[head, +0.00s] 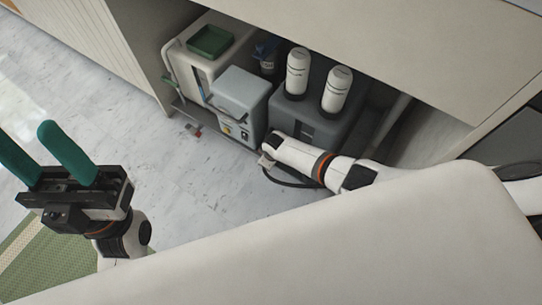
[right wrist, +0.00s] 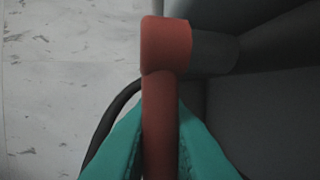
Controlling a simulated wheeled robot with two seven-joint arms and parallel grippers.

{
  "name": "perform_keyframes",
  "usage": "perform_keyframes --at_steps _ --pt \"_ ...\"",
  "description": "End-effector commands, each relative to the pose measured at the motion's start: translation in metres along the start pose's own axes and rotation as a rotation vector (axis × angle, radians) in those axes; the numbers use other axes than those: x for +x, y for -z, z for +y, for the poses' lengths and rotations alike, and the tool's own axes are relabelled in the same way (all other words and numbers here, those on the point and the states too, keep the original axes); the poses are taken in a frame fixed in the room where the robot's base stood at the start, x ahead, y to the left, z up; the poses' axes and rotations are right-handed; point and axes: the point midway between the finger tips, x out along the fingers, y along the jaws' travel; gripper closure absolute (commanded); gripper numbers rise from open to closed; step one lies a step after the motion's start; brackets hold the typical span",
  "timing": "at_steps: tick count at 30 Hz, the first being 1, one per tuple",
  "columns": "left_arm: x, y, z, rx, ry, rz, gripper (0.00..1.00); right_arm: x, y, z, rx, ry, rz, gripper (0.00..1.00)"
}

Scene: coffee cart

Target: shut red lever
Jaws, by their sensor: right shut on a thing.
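The red lever (right wrist: 166,48) fills the middle of the right wrist view. Its thick head joins a dark grey round stem to the right, and its arm runs down the picture. The green fingers of my right gripper (right wrist: 160,118) are shut on the lever's arm, one on each side. In the head view my right arm reaches down beside the grey equipment in the cabinet; its fingers and the held lever are hidden there. My left gripper (head: 26,142) is open and empty above the floor at the left, its green fingers well apart.
The open cabinet holds a white box with a green tray (head: 210,40), a light grey box (head: 240,98) and a dark grey unit with two white cylinders (head: 297,72). A small red part (head: 196,131) shows at the cabinet's front edge. Pale floor (head: 100,110) lies clear at left.

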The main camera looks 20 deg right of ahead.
Motion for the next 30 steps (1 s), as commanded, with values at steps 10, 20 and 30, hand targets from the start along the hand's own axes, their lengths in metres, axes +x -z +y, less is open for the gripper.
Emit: perform_keyframes --at_steps 10,20,30 --pt "0.0 0.0 0.0 0.0 0.0 0.001 0.5 0.001 0.002 0.001 -0.001 -0.001 0.005 0.78" --pt "0.011 0.008 0.001 0.006 -0.002 0.061 0.5 -0.013 0.0 -0.001 -0.001 0.0 0.001 0.78" --pt "0.013 0.067 0.009 0.028 -0.01 0.456 0.5 -0.047 0.001 0.0 0.0 -0.001 0.002 0.78"
